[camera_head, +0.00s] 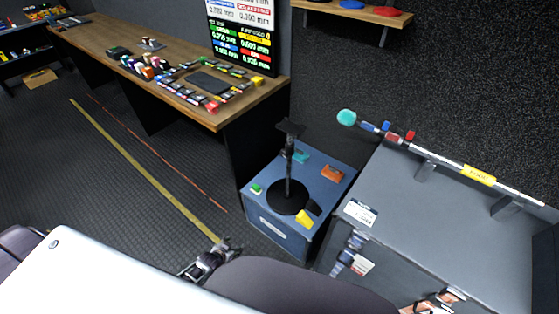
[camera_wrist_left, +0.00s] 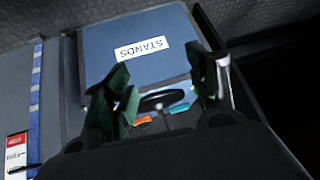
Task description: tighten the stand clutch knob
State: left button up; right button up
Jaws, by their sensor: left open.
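A small black stand rises upright from a round base (camera_head: 287,197) on a blue case in the head view. Its post (camera_head: 288,165) carries a dark, flat head (camera_head: 291,128). I cannot pick out the clutch knob clearly on the post. My left gripper (camera_head: 208,257) is low and left of the case, apart from the stand. In the left wrist view its two greenish fingers (camera_wrist_left: 165,95) are spread with nothing held, and part of the stand base (camera_wrist_left: 160,99) shows beyond the gap between them. My right gripper is not identifiable in these views.
The blue case (camera_head: 283,232), labelled STANDS in the left wrist view (camera_wrist_left: 136,88), also holds green, yellow, teal and orange pieces. A large grey case (camera_head: 455,215) with a boom pole stands close on the right. A wooden desk (camera_head: 225,117) is behind left. Floor at left is open.

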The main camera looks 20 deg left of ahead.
pick_arm(q)
jog(key=w+r+m+t+h+b, duration=0.15)
jog(key=w+r+t+b, duration=0.5)
jog(key=w+r, duration=0.85)
jog(key=w+d+r+m+t+h+b, duration=0.1)
jog(key=d+r+b, duration=0.3)
jog(key=r, duration=0.4)
jog(key=w+d+r+m+t+h+b, duration=0.1)
jog(key=w+d+r+h+b, duration=0.2)
jog(key=r, duration=0.5)
jog(key=shift+b+x, duration=0.8)
jog(key=shift+b, duration=0.05)
pick_arm(e)
jog(key=w+a+f, duration=0.1)
jog(key=w+f, duration=0.5)
jog(key=w, duration=0.5)
jog(key=shift+a+f+t, duration=0.3)
jog(key=shift+a+t, duration=0.05)
jog(key=shift+t, duration=0.05)
pick_arm(q)
jog(key=shift+w+d+t+h, duration=0.15)
jog(key=shift+t+h, duration=0.1)
